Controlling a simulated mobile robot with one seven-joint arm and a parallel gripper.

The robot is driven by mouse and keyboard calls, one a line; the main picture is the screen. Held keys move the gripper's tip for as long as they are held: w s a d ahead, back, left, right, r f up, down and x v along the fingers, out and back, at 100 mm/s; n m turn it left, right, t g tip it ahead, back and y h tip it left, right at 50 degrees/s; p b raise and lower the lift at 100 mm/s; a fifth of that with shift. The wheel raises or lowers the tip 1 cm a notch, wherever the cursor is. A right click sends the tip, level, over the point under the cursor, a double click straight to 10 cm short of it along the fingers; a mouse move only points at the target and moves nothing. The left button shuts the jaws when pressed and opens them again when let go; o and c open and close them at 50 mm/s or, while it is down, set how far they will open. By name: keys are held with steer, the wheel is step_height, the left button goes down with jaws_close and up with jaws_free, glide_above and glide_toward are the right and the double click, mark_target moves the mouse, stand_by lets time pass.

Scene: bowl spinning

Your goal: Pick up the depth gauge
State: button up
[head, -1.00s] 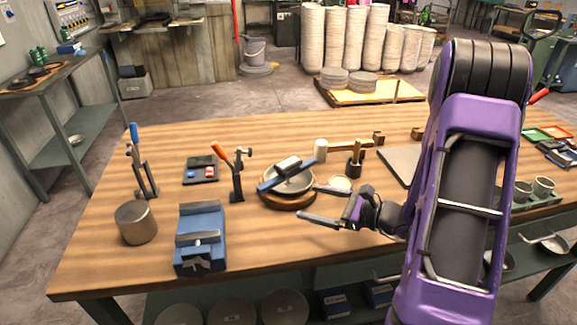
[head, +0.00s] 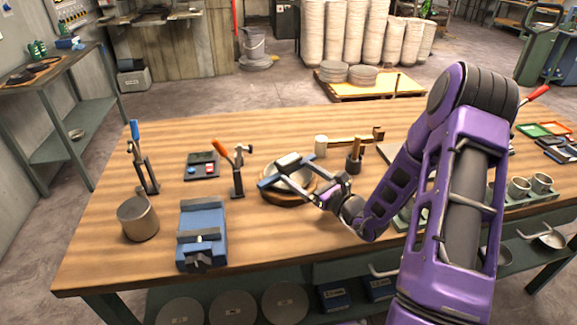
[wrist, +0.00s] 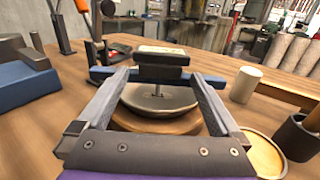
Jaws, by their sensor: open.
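The depth gauge (head: 288,161) has a black body and a blue cross bar, and it lies across the bowl (head: 302,179) on a round wooden base. In the wrist view the depth gauge (wrist: 160,72) stands just beyond my fingertips, its thin rod reaching down into the bowl (wrist: 158,100). My gripper (head: 298,187) is open and empty, reaching in from the right at the bowl's near side. In the wrist view my gripper (wrist: 158,78) has one finger on each side of the gauge's body. I cannot tell whether the fingers touch the blue bar.
A clamp with an orange handle (head: 237,175) stands left of the bowl, with a blue vise (head: 202,235) and a metal cylinder (head: 138,218) nearer the front left. A white cup-like cylinder (head: 321,145) and a dark holder (head: 354,160) stand behind right. The front middle is clear.

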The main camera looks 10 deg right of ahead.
mark_target(293, 168)
steer(key=shift+x, duration=3)
